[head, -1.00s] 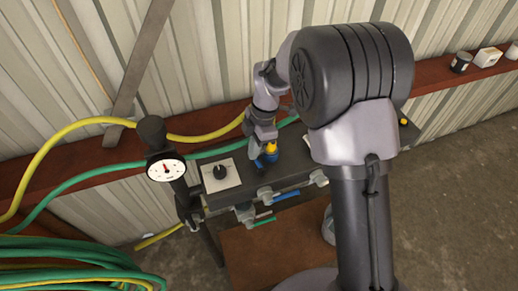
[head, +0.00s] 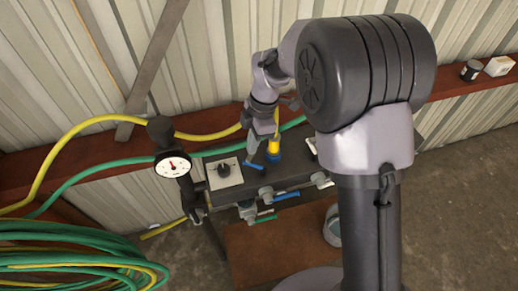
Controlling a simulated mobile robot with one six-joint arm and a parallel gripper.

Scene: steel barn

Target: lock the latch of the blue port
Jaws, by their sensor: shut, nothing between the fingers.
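The blue port (head: 273,157) is on the dark manifold block, with a yellow fitting (head: 274,146) standing upright in or on it. A small blue lever (head: 254,165) shows just left of the port; I cannot tell for sure whether it is the port's latch or how it is set. My gripper (head: 254,147) is shut and empty, pointing down just left of the yellow fitting and above the blue lever. I cannot tell whether it touches either one. Small details at the fingertips are hard to make out.
A pressure gauge (head: 173,167) on a dark post and a white plate with a black knob (head: 224,172) stand left of the port. Blue (head: 286,196) and green (head: 265,219) valve levers stick out in front. A yellow hose (head: 75,133) and green hose run behind.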

